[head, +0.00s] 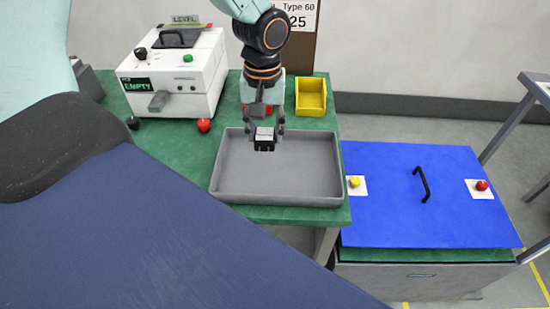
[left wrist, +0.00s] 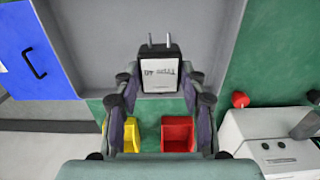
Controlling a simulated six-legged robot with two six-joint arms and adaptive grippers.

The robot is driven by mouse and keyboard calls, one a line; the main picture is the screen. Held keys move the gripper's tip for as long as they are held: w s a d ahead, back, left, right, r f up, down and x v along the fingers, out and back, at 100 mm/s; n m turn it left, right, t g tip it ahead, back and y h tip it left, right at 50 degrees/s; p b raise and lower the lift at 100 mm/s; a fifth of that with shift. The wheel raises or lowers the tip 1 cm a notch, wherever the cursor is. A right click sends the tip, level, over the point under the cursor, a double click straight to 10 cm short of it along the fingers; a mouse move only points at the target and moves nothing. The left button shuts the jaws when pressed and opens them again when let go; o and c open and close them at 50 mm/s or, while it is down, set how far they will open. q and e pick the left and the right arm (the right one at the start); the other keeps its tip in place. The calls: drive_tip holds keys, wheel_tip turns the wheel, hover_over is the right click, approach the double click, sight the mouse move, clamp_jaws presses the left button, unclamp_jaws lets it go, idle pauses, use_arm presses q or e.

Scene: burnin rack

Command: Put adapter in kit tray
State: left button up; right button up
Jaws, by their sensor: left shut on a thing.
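The adapter (head: 264,136) is a small black block with a white printed label and two metal prongs. My left gripper (head: 265,128) is shut on it and holds it over the back part of the grey kit tray (head: 230,190) in the head view. In the left wrist view the adapter (left wrist: 159,78) sits between the two fingers of the gripper (left wrist: 158,92), prongs pointing away, with the grey tray (left wrist: 200,40) behind it. I cannot tell whether it touches the tray floor. The tray looks otherwise empty. My right gripper is not in view.
A white machine (head: 180,75) marked EMPTY stands at the left of the green table. A yellow bin (head: 311,97) and a red bin (left wrist: 178,134) are behind the tray. A blue lid (head: 420,200) with a black handle lies to the right, with yellow and red buttons.

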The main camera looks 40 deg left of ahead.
sight(264, 132)
use_arm(q)
drive_tip(key=f, duration=0.4)
drive_tip(key=shift+w+a+f, duration=0.2)
drive_tip(key=shift+a+f, duration=0.1)
drive_tip(key=shift+f, duration=0.1)
drive_tip(key=f, duration=0.1)
drive_tip(key=f+b, duration=0.1)
drive_tip(key=shift+s+d+f, duration=0.25)
drive_tip(key=shift+s+f, duration=0.1)
drive_tip(key=shift+s, duration=0.05)
drive_tip(key=shift+f, duration=0.2)
drive_tip(key=shift+w+a+f, duration=0.2)
drive_tip(key=shift+w, duration=0.2)
drive_tip(key=o, duration=0.9)
drive_tip(key=shift+s, duration=0.1)
drive_tip(key=shift+o, duration=1.3)
drive_tip(key=shift+s+d+r, duration=0.2)
drive_tip(key=shift+o, duration=0.3)
drive_tip(key=shift+w+a+f, duration=0.1)
drive_tip(key=shift+w+f, duration=0.05)
drive_tip(key=shift+w, duration=0.05)
wheel_tip(264, 132, up, 11)
drive_tip(key=shift+f+p, duration=0.1)
drive_tip(key=shift+p, duration=0.7)
drive_tip(key=shift+s+r, duration=0.1)
drive_tip(key=shift+r, duration=0.65)
